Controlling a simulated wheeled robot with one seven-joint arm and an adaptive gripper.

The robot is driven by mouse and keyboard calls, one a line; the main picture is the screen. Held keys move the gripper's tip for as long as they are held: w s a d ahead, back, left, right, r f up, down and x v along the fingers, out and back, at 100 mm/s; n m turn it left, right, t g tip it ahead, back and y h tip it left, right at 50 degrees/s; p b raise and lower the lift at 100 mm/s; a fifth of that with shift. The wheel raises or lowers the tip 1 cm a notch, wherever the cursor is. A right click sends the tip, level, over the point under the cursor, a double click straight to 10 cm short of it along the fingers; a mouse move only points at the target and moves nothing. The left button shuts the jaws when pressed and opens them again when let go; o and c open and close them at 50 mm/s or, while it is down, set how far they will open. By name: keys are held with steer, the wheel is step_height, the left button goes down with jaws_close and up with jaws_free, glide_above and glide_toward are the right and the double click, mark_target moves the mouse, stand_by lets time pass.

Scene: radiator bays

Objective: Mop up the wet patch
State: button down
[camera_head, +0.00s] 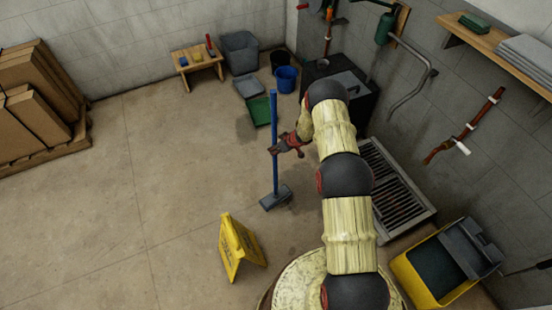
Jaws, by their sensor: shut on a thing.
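My gripper (289,148) is shut on the blue handle of a mop (275,165). The mop stands nearly upright, with its dark grey head (275,197) low at the floor. I cannot tell whether the head touches the floor. A darker, damp-looking patch (247,127) shows on the concrete behind the mop, near the green tray. A fainter dark mark lies around the mop head, and its extent is unclear.
A yellow wet-floor sign (240,246) stands in front of the mop. A yellow mop bucket (425,285) is at the lower right, beside a floor grate (428,212). A green tray (257,111), blue bucket (286,79) and low stool (197,68) stand behind.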

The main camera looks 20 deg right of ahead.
steer(key=shift+w+d+r+m+t+h, duration=0.15)
steer(key=shift+w+d+r+m+h, duration=0.15)
steer(key=shift+d+m, duration=0.2)
steer(key=shift+w+d+r+m+t+h, duration=0.1)
steer(key=shift+w+d+m+t+h, duration=0.1)
steer(key=shift+w+d+m, duration=0.25)
steer(key=shift+s, duration=0.15)
steer(key=shift+f, duration=0.15)
